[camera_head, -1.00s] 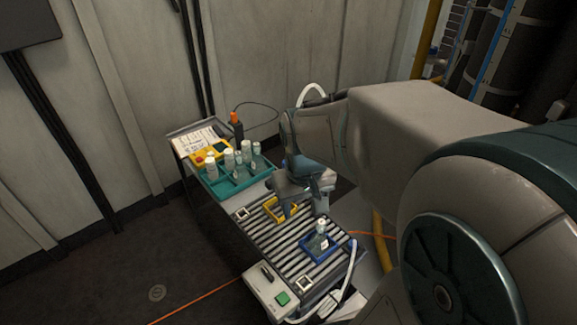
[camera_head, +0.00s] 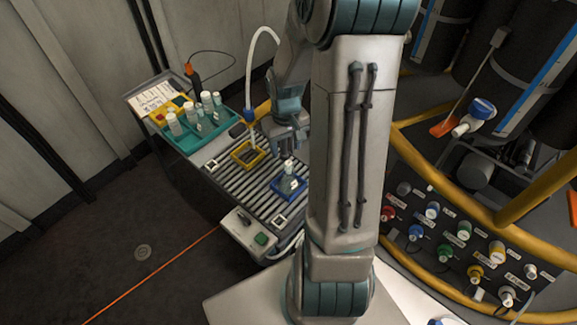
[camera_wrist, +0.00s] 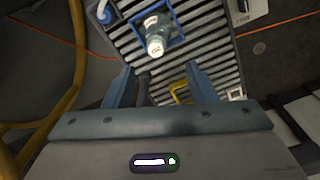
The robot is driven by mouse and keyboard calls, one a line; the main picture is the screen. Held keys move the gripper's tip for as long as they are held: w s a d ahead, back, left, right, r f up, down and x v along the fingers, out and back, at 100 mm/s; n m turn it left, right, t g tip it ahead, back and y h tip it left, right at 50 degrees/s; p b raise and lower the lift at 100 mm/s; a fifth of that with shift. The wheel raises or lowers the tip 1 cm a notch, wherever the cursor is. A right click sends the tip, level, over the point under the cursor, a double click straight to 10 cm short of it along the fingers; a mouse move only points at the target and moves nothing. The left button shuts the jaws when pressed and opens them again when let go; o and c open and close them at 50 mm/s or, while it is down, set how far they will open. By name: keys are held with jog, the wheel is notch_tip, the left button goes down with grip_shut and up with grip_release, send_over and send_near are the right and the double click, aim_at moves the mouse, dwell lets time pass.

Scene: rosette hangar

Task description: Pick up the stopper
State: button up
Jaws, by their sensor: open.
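A small clear bottle with a pale top, which looks like the stopper (camera_head: 288,163), stands upright in a blue square holder (camera_head: 277,185) on the roller bed. In the wrist view the pale stopper (camera_wrist: 155,45) faces the camera, with the bottle and the blue holder (camera_wrist: 178,15) behind it. My gripper (camera_head: 291,150) is above the roller bed, close to the bottle in the head view. In the wrist view my gripper (camera_wrist: 160,82) is open and empty, its fingers apart; the stopper lies beyond them, toward the top of the picture.
A yellow holder (camera_head: 236,154) stands empty on the roller bed (camera_head: 246,185). A teal tray (camera_head: 186,142) with several white-capped bottles is at the left. A white hose (camera_head: 254,70) arches behind. A control box (camera_head: 245,238) is at the front. A valve panel and yellow rails (camera_head: 440,220) stand at the right.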

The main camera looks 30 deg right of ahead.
aim_at(289, 163)
jog(key=shift+s+d+f, duration=0.15)
jog(key=shift+f, duration=1.4)
jog(key=shift+s+d+f, duration=0.1)
jog(key=shift+f, duration=1.4)
jog(key=c, duration=0.9)
